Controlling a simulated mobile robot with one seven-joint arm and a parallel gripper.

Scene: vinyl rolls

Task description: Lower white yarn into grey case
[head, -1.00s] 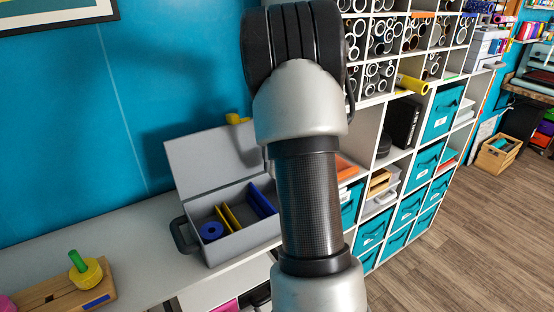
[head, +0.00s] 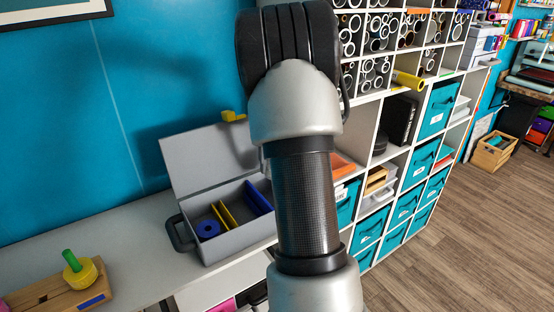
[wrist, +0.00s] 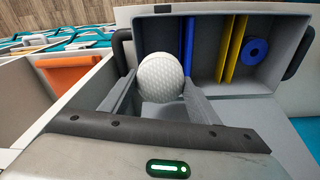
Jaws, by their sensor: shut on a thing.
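The white yarn (wrist: 160,77) is a round white ball in the wrist view. My gripper (wrist: 160,88) is shut on it, one finger on each side. The ball hides part of the grey case's near end in that view. The grey case (head: 232,239) stands open on the counter in the head view, with its lid tilted up at the back. It also shows in the wrist view (wrist: 210,82), with blue and yellow dividers and a blue ring inside. In the head view my arm hides the gripper, the yarn and the case's right end.
A wooden board (head: 60,293) with a yellow and green piece (head: 77,267) stands on the counter at left. A white cubby shelf (head: 385,145) with teal bins (head: 369,226) rises behind and right of my arm. A blue wall is behind the case.

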